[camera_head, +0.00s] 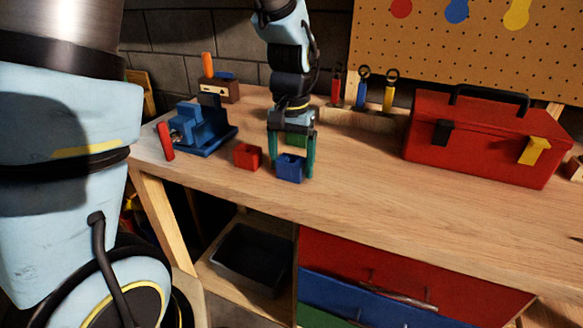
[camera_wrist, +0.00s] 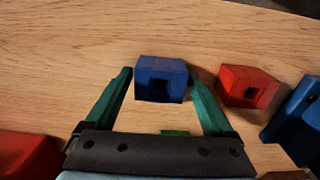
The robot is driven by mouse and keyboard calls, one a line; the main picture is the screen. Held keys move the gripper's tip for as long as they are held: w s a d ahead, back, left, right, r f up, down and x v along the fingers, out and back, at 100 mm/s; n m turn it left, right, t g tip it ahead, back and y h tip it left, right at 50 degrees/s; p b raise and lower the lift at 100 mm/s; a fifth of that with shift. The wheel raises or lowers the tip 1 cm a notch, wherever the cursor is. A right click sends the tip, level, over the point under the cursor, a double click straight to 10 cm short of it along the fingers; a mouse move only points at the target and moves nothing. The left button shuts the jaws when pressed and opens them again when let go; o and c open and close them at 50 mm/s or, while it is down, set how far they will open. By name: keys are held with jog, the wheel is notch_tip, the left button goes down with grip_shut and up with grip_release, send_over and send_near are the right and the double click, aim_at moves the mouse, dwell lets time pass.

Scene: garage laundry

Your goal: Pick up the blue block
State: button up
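The blue block (camera_head: 290,168) sits on the wooden workbench, with a dark hole in one face. In the wrist view the blue block (camera_wrist: 160,78) lies between the tips of my two green fingers. My gripper (camera_head: 292,172) points down over the bench, with one finger on each side of the block. It is open, and the fingers stand close to the block's sides; narrow gaps seem to show in the wrist view (camera_wrist: 161,76). I see no sign that the block is lifted.
A red block (camera_head: 248,156) lies just left of the blue one, and a green block (camera_head: 296,140) just behind it. A blue vise (camera_head: 203,127) stands further left. A red toolbox (camera_head: 487,140) stands right. The bench front is clear.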

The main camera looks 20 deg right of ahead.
jog(key=c, duration=1.1)
